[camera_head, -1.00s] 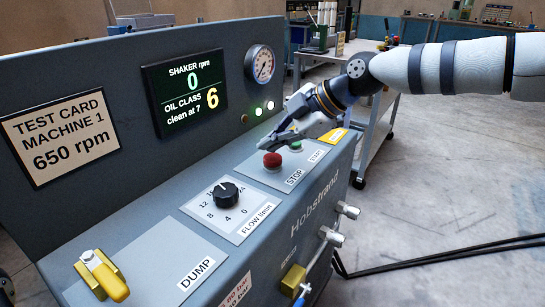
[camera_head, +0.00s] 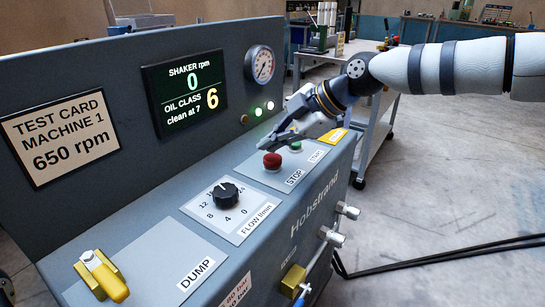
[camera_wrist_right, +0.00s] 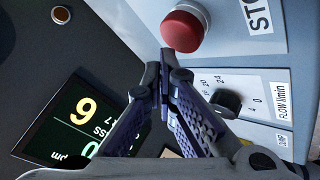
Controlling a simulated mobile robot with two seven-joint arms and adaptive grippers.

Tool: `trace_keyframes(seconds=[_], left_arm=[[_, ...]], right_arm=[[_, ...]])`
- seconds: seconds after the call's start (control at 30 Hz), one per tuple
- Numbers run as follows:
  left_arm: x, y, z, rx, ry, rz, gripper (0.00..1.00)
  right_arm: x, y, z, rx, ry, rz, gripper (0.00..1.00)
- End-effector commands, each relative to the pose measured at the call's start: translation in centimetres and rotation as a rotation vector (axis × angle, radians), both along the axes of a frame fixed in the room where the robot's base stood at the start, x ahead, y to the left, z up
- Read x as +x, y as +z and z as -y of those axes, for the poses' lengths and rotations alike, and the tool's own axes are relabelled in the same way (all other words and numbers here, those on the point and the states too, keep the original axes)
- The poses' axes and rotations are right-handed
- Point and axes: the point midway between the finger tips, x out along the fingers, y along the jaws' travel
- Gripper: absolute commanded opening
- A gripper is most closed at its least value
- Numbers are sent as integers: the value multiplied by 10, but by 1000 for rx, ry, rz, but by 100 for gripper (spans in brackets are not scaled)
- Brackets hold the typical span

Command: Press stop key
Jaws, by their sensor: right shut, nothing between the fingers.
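The red stop key (camera_head: 272,161) is a round button on the panel, by the STOP label (camera_head: 294,176). It also shows large in the right wrist view (camera_wrist_right: 184,27). My right gripper (camera_head: 262,147) comes in from the right and is shut and empty. Its fingertips are right by the stop key, just behind and above it in the head view. In the right wrist view the shut fingertips (camera_wrist_right: 165,60) point at the key's near edge; I cannot tell whether they touch it. My left gripper is not in view.
A green start button (camera_head: 295,146) sits beside the stop key, partly under my right gripper. A black flow knob (camera_head: 227,192) and a yellow dump lever (camera_head: 103,276) are on the panel. The display (camera_head: 184,92) reads shaker 0 rpm, oil class 6. A cart (camera_head: 370,130) stands behind.

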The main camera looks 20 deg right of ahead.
Motion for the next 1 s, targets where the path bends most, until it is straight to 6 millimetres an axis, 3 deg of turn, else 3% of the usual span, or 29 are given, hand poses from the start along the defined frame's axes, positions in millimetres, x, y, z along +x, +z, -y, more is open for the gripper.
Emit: trace_keyframes(seconds=[1.0], left_arm=[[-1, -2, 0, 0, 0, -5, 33]], right_arm=[[0, -13, 0, 0, 0, -1, 0]])
